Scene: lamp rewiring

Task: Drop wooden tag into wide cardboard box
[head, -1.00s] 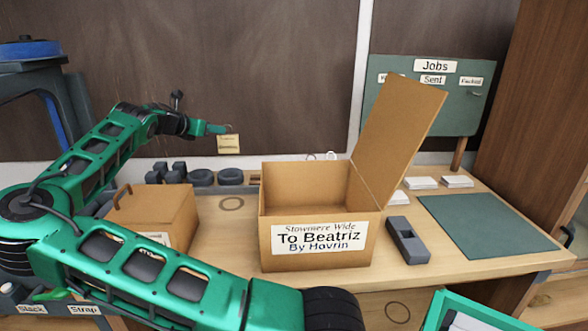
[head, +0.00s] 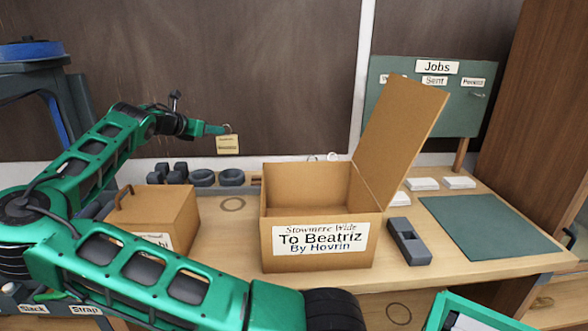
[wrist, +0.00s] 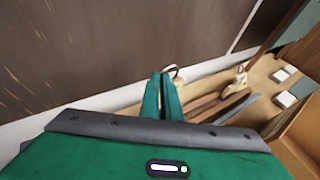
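The wooden tag (head: 228,144) is a small pale square with dark writing. It hangs by a ring from the tip of my gripper (head: 222,129), above the back of the bench and left of the wide box. In the wrist view my gripper (wrist: 162,78) has its green fingers together on the ring (wrist: 173,71); the tag itself is mostly hidden there. The wide cardboard box (head: 285,205), labelled "Stowmere Wide, To Beatriz, By Hovrin", stands open on the bench with its lid (head: 400,135) raised at the right. Its floor is hidden.
A closed smaller box (head: 160,212) with a handle stands left of the wide box. Several dark holders (head: 202,178) line the back. A grey block tool (head: 409,242), white card stacks (head: 422,184) and a green mat (head: 485,226) lie right. A Jobs board (head: 425,100) stands behind.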

